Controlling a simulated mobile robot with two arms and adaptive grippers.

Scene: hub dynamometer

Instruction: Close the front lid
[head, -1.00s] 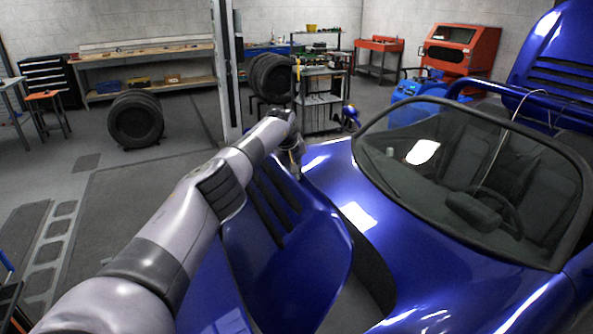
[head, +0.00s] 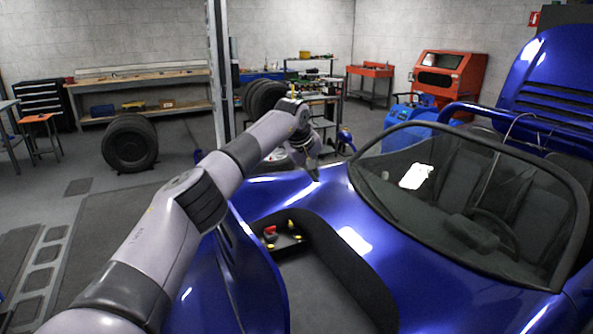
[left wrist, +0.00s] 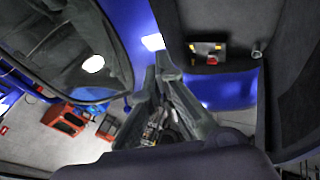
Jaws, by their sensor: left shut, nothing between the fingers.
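The front lid (head: 250,270) of the blue car is raised and seen nearly edge-on, in the lower middle of the head view. The open front compartment (head: 335,262) lies to its right. My left gripper (head: 316,176) is shut and empty. My right gripper is not in view.
The compartment holds a dark box with red and yellow parts (head: 283,236). The windshield (head: 470,195) stands to the right, and a raised blue rear cover (head: 555,85) behind it. A grey post (head: 217,75), tires (head: 130,143) and benches stand farther back.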

